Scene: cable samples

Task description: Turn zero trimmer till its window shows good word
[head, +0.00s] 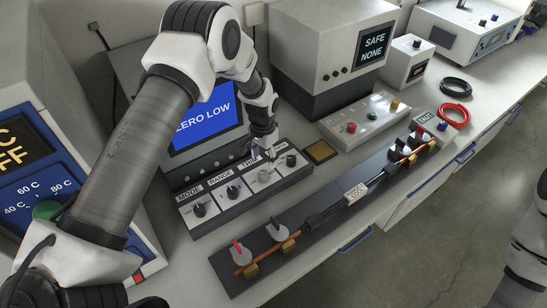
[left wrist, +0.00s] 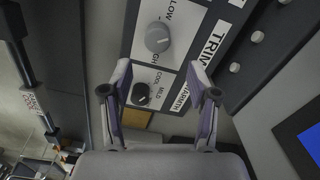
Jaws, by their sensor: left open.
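The zero trimmer is the light grey TRIM knob (head: 264,176) on the knob panel (head: 205,221). Its window (head: 205,118) is blue and reads "ZERO LOW", partly covered by my left arm. My left gripper (head: 263,154) is above the panel, close behind the TRIM knob. In the left wrist view my left gripper (left wrist: 160,75) is open and empty, pointing at the panel. There the TRIM knob (left wrist: 157,37) lies just beyond the fingertips, and the black WARMTH knob (left wrist: 141,93) shows between the fingers. My right gripper is out of view.
MODE (head: 199,210) and RANGE (head: 232,191) knobs stand left of TRIM. In front lies a dark rail (head: 330,216) with a cable sample (head: 355,193) and clamps. A button box (head: 365,120) and a SAFE NONE unit (head: 335,45) stand behind.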

